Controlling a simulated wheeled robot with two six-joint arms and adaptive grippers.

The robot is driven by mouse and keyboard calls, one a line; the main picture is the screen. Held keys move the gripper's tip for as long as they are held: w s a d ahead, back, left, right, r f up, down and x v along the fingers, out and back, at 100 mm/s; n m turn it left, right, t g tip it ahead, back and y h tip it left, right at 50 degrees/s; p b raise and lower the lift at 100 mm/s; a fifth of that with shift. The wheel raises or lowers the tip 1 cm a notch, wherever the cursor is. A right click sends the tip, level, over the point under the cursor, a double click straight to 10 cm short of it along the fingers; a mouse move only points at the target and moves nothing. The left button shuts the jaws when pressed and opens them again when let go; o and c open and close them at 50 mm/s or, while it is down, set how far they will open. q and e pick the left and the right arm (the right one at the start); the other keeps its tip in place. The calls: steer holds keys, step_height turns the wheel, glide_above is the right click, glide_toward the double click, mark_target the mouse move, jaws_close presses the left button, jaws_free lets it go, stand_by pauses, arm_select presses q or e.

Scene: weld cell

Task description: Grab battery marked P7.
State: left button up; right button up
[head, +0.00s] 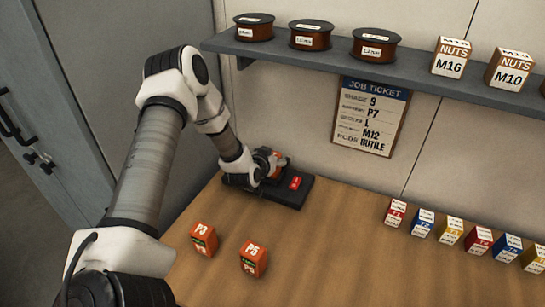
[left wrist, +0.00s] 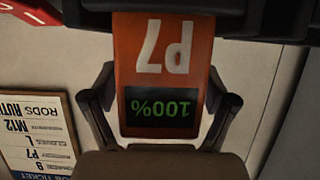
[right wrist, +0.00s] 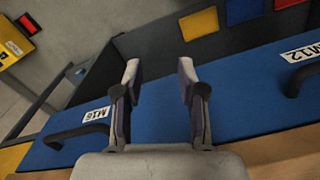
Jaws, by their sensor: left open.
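The battery marked P7 (left wrist: 165,50) is orange with a dark 100% display and shows upside down in the left wrist view. Its upper end in that picture meets the black charger. In the head view, the black charger (head: 288,197) is at the back of the bench, and a bit of orange shows at my left gripper (head: 268,166). That gripper is open, with one finger on each side of P7; I cannot tell if they touch it. Batteries P3 (head: 204,239) and P5 (head: 253,258) stand on the bench in front. My right gripper (right wrist: 160,80) is open and empty.
A job ticket (head: 370,117) listing P7 hangs on the wall under a shelf (head: 330,70) with spools and nut boxes. Several small coloured boxes (head: 450,231) line the bench's right. Blue surfaces (right wrist: 240,105) with black handles lie beyond my right gripper.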

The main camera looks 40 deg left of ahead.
arm_select(q)
steer(key=shift+s+d+r, duration=0.1)
steer(key=shift+s+r, duration=0.1)
steer(key=shift+r, duration=0.05)
steer(key=shift+c, duration=0.7)
steer(key=shift+s+r, duration=0.15)
steer(key=shift+s, duration=0.05)
steer(key=c, duration=0.6)
jaws_close()
